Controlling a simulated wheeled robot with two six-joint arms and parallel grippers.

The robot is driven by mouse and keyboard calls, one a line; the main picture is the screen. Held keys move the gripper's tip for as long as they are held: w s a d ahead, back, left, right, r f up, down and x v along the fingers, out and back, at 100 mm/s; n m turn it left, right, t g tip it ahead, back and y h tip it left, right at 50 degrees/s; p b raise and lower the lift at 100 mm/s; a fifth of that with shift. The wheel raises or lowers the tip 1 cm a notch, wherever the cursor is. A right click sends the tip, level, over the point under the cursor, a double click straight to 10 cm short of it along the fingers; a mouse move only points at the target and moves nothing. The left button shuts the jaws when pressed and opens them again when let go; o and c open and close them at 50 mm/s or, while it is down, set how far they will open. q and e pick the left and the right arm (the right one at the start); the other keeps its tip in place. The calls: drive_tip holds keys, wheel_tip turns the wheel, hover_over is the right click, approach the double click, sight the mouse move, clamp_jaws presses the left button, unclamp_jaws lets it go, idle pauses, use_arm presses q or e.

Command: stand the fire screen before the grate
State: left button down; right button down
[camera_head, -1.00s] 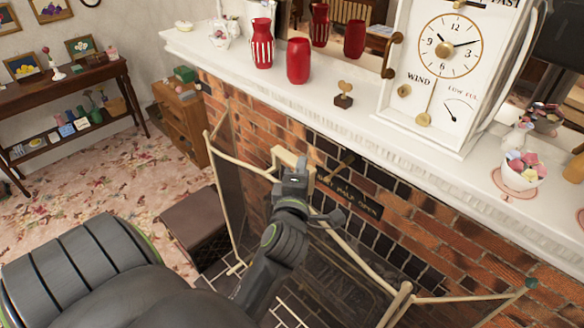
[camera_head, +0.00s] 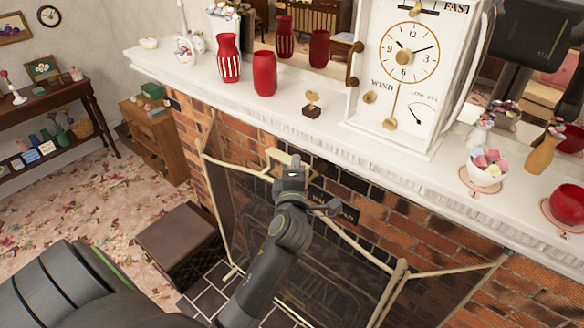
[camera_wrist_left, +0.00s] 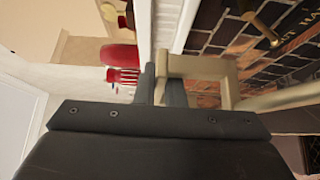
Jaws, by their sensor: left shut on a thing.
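The fire screen (camera_head: 335,270) has dark see-through mesh panels in a cream-brass frame. It is upright, with its side panels angled, in front of the brick fireplace. My left gripper (camera_head: 287,168) is shut on the pale handle at the top of the middle panel. The left wrist view shows the fingers (camera_wrist_left: 160,88) at this cream handle (camera_wrist_left: 205,68). My forearm hides part of the mesh and the lower frame. I cannot tell whether the screen's feet touch the hearth. The grate is behind the mesh and not clear. My right gripper is out of view.
A brown-topped box (camera_head: 178,232) stands close to the screen's left panel. The white mantel (camera_head: 345,135) overhangs behind, bearing red vases (camera_head: 264,75), a large clock (camera_head: 408,60) and a bowl (camera_head: 486,172). A wooden cabinet (camera_head: 150,135) stands left. Flowered carpet (camera_head: 75,205) lies open at left.

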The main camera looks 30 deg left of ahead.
use_arm(q)
wheel_tip(320, 180, down, 34)
drive_tip(key=b, duration=2.7)
drive_tip(key=shift+r+b, duration=0.15)
drive_tip(key=shift+b, duration=0.15)
idle(0.6)
drive_tip(key=shift+f+b, duration=1.1)
drive_tip(key=shift+b, duration=0.65)
idle(1.2)
